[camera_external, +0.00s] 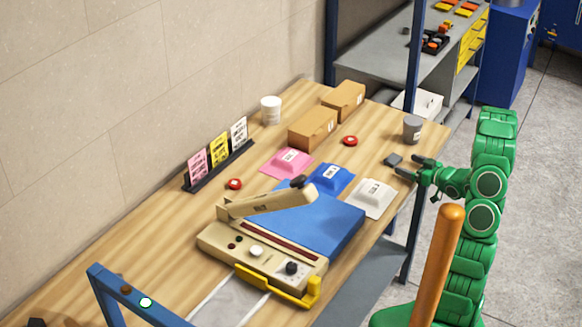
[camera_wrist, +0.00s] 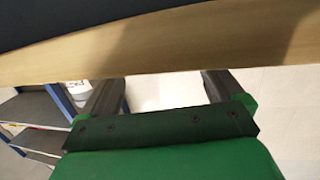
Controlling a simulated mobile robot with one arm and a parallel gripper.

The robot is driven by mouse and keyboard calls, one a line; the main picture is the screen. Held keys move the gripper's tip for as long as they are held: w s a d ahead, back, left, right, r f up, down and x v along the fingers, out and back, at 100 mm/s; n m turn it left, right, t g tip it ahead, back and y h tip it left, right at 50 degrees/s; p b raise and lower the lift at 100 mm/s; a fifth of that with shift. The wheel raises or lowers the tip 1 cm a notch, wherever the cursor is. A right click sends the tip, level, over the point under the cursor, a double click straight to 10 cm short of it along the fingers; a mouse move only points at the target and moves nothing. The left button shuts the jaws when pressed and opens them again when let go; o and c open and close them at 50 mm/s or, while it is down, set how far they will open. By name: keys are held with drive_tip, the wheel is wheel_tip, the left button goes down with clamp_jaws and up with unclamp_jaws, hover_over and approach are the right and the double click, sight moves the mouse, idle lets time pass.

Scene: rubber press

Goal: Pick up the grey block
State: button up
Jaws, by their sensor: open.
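The grey block (camera_external: 394,159) is small, dark and flat. It lies on the wooden table near its right edge in the external view. My gripper (camera_external: 409,166) is just to the right of the block, at the table edge, with its two dark fingers apart and nothing between them. In the wrist view my gripper (camera_wrist: 163,76) shows both fingers spread, pointing at the table edge. A large dark shape (camera_wrist: 60,18) fills the top of that view and appears to be the near block, cut off by the frame.
A grey cylinder (camera_external: 413,128) stands behind the block. A white tray-like piece (camera_external: 372,198) lies in front, with blue (camera_external: 331,178) and pink (camera_external: 286,162) ones beyond. A red round item (camera_external: 350,141) and cardboard boxes (camera_external: 313,128) are farther left. The press (camera_external: 265,250) is nearer the camera.

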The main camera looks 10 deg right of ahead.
sight(393, 161)
drive_tip(key=shift+x, duration=2.55)
drive_tip(key=c, duration=1.4)
drive_tip(key=shift+r, duration=0.1)
